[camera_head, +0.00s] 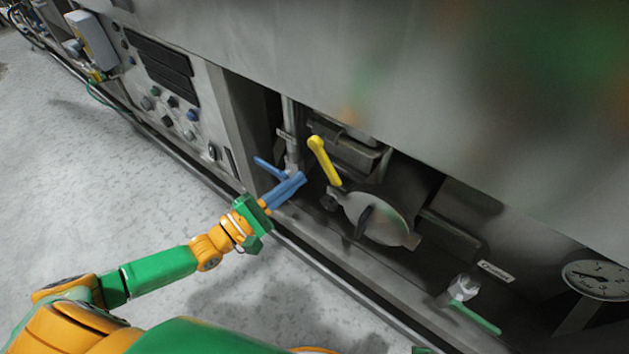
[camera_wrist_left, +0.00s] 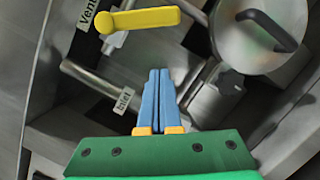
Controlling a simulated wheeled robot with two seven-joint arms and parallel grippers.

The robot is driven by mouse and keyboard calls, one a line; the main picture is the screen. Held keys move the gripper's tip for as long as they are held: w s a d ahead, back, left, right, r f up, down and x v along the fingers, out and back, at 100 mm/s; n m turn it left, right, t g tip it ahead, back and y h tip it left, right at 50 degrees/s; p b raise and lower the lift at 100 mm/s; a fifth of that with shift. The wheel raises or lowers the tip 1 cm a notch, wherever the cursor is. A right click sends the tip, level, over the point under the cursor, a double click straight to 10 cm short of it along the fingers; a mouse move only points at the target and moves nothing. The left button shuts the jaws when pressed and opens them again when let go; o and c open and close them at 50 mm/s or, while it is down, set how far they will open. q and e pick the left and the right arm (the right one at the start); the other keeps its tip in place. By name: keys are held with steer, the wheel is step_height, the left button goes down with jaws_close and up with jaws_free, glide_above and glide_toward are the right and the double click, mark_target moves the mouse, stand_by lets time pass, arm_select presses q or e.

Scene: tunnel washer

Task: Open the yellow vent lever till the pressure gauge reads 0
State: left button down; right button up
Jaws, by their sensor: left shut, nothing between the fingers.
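The yellow vent lever (camera_head: 325,163) slants down and to the right from its rounded upper end in the head view. In the left wrist view the yellow lever (camera_wrist_left: 146,19) lies nearly level beside a "Vent" label (camera_wrist_left: 88,14). My left gripper (camera_head: 302,178) has its blue fingers shut and empty, just left of and below the lever. In the left wrist view the shut fingertips (camera_wrist_left: 159,71) point toward the lever with a visible gap. The pressure gauge (camera_head: 597,280) is at the far right; its needle is too small to read surely. My right gripper does not show.
A thin blue handle (camera_head: 269,168) is close to my left fingers. A round metal cover (camera_head: 378,219) with a dark handle sits right of the lever. A green-handled valve (camera_head: 474,318) is lower right. The metal housing overhangs the recess. Open floor (camera_head: 120,180) lies left.

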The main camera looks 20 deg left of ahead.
mark_target(331, 177)
arm_select(q)
steer(key=d+r, duration=0.1)
steer(key=d+p, duration=0.1)
steer(key=d+r, duration=0.1)
steer(key=d, duration=0.1)
steer(key=shift+w+r+p, duration=0.25)
steer(key=shift+r+p, duration=0.05)
steer(key=shift+p, duration=0.1)
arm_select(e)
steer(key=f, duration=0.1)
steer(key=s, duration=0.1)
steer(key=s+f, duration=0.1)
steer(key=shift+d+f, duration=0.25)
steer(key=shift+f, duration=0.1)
